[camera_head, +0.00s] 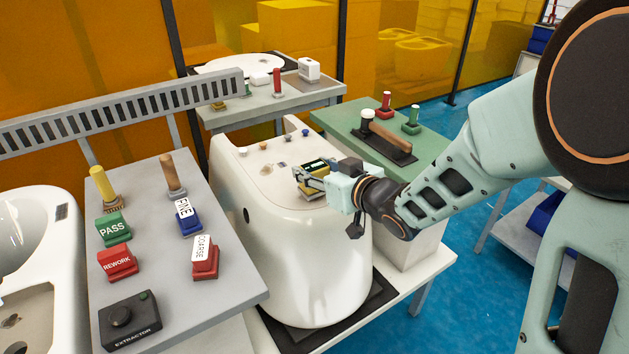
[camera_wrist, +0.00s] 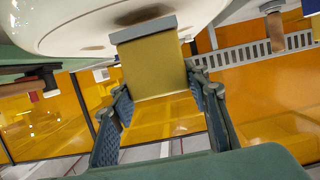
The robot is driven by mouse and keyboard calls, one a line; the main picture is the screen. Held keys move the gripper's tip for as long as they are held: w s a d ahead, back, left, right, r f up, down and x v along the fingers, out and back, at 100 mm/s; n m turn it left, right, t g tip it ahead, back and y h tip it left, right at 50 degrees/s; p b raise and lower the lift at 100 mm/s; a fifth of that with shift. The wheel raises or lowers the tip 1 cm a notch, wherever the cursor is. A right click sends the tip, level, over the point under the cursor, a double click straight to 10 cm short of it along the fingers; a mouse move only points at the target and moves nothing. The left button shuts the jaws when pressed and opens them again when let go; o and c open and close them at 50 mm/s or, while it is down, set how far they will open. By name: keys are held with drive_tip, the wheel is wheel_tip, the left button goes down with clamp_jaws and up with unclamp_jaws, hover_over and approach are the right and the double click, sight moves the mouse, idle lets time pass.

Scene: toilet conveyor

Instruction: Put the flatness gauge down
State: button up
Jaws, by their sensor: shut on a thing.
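The flatness gauge is a small yellow block with a dark top and a greenish display (camera_head: 315,165). It is at the white toilet's (camera_head: 290,240) upper surface, near the right edge. My gripper (camera_head: 314,180) comes from the right and is shut on the gauge. In the wrist view the gauge's gold face (camera_wrist: 155,68) lies between my two fingers (camera_wrist: 163,105), with a grey plate at its end next to the toilet's white surface. I cannot tell whether the plate touches the toilet. Brownish patches show on that surface. My fingers partly hide the gauge in the head view.
Left is a grey table (camera_head: 150,235) with PASS, REWORK, FINE and COARSE blocks and an EXTRACTOR control. A green-topped stand (camera_head: 430,153) behind my gripper holds a brown-handled tool (camera_head: 390,135) on a dark base. A grey rear table (camera_head: 255,103) holds small items. Another toilet stands far left.

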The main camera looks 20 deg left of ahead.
drive_tip(key=shift+f, duration=0.45)
drive_tip(key=shift+f, duration=0.1)
drive_tip(key=shift+f+b, duration=0.15)
drive_tip(key=shift+b, duration=0.15)
drive_tip(key=o, duration=1.4)
drive_tip(key=shift+c, duration=0.2)
drive_tip(key=shift+s+d+r+p, duration=0.1)
drive_tip(key=shift+d+r+p, duration=0.1)
drive_tip(key=shift+r+p, duration=0.15)
drive_tip(key=p+v, duration=0.1)
drive_tip(key=v, duration=1)
drive_tip(key=shift+s+d, duration=0.15)
drive_tip(key=shift+s, duration=0.1)
